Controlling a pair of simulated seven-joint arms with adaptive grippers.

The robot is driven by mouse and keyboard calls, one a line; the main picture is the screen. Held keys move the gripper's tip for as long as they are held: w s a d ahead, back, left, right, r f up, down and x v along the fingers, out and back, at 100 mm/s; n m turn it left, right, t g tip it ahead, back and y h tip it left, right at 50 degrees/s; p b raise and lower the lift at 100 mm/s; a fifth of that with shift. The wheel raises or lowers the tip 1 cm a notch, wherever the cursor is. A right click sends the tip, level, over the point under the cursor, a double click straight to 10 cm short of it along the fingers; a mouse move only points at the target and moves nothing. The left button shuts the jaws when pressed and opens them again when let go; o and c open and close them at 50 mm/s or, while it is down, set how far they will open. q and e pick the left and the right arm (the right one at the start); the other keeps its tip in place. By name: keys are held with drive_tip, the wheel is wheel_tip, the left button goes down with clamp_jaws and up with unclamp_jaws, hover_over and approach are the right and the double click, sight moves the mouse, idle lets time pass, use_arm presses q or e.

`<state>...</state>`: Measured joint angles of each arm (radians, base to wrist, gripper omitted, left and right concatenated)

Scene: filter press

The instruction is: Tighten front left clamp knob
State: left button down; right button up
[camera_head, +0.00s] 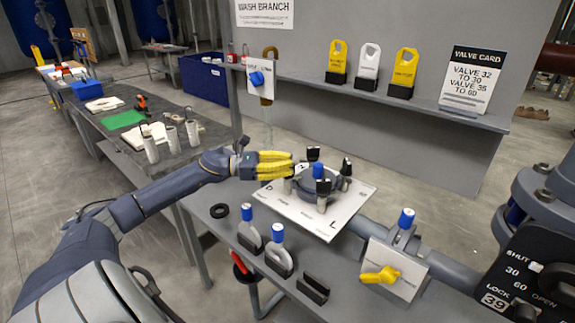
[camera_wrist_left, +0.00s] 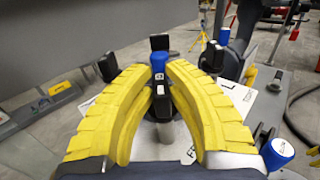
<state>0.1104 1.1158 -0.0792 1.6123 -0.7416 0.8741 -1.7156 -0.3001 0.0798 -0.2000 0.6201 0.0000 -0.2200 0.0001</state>
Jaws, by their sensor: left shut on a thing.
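The filter housing (camera_head: 322,183) stands on a white plate (camera_head: 340,216) on the grey bench. It has a blue-topped centre (camera_head: 318,170) and black clamp knobs around its rim. Knobs show at the back (camera_head: 313,153), right (camera_head: 347,166) and front (camera_head: 322,188). My left gripper (camera_head: 290,166) reaches in from the left, its yellow fingers at the housing's left side, where they hide that clamp knob in the head view. In the left wrist view, the fingers (camera_wrist_left: 160,85) close around this black knob (camera_wrist_left: 163,103), above a grey post. My right gripper is not in view.
Blue-topped handles (camera_head: 278,240) and a black ring (camera_head: 219,211) are near the bench's front left. A yellow valve handle (camera_head: 380,275) is at front right. A shelf behind carries yellow and white tags (camera_head: 369,62). A pipe runs right from the plate.

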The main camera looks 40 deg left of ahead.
use_arm(q)
drive_tip(key=shift+d, duration=0.1)
idle(0.3)
drive_tip(key=c, duration=1.4)
unclamp_jaws()
drive_tip(key=shift+o, duration=0.2)
drive_tip(key=v, duration=1.2)
